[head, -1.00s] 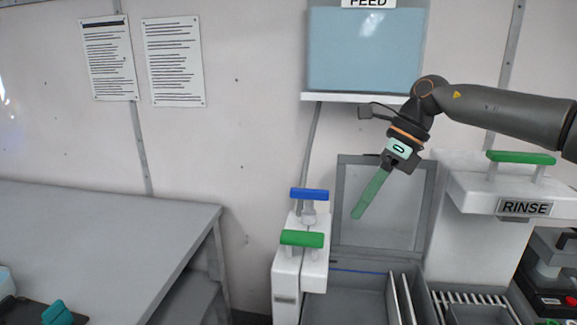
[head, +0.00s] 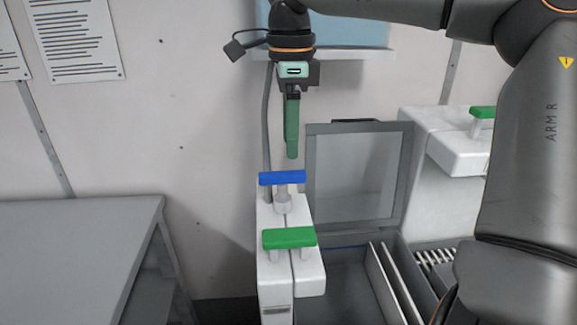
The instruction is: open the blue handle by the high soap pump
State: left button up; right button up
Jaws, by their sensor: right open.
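The blue handle (head: 282,178) is a short horizontal bar on a grey stem, at the back of a white pump housing (head: 276,285). A green handle (head: 289,238) sits in front of it on the same housing. My right gripper (head: 291,155) points straight down, with its green fingers just above and slightly right of the blue handle's middle. The fingers overlap from this side, and a small gap shows between their tips and the bar. It holds nothing. My left gripper is out of view.
A grey bin with a raised lid (head: 358,178) stands right of the pump. A white unit with another green handle (head: 482,112) is farther right, partly behind my right arm. A grey table (head: 80,250) fills the lower left. A wall shelf (head: 350,54) is behind my wrist.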

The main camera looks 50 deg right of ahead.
aim_at(290, 172)
notch_tip(290, 172, down, 6)
jog(key=shift+f, duration=0.1)
jog(key=shift+c, duration=0.2)
grip_shut()
dwell(0.4)
